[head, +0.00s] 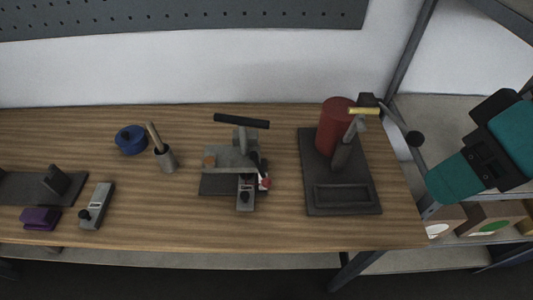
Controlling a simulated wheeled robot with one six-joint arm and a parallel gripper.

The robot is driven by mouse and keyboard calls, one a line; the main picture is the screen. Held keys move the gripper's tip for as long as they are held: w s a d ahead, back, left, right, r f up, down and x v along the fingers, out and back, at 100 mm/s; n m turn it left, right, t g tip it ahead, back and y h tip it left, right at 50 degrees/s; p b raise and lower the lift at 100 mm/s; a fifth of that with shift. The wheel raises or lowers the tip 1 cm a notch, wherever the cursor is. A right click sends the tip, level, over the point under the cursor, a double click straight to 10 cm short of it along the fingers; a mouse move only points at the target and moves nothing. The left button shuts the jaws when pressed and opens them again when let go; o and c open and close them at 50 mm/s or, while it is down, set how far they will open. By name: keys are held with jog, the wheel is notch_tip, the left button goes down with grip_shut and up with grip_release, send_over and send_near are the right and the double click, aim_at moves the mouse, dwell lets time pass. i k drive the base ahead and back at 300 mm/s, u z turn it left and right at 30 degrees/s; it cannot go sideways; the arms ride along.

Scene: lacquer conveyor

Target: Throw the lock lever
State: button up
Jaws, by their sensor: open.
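The dark board (347,200) on the right of the table carries a red cylinder (335,124) and a tilted grey post with a yellow bar (364,111) on top. I cannot tell which part is the lock lever. My teal arm is at the right; my gripper is not seen.
A grey block with a black knob (97,205), a purple block (40,218), a blue lidded pot (131,140) and a grey cup with a stick (167,160) stand on the left. A metal shelf with boxes (490,217) is at the right. Bare wood separates the fixture and board.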

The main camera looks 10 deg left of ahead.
aim_at(266, 182)
jog(key=z, duration=1)
jog(key=k, duration=0.75)
jog(key=u, duration=0.9)
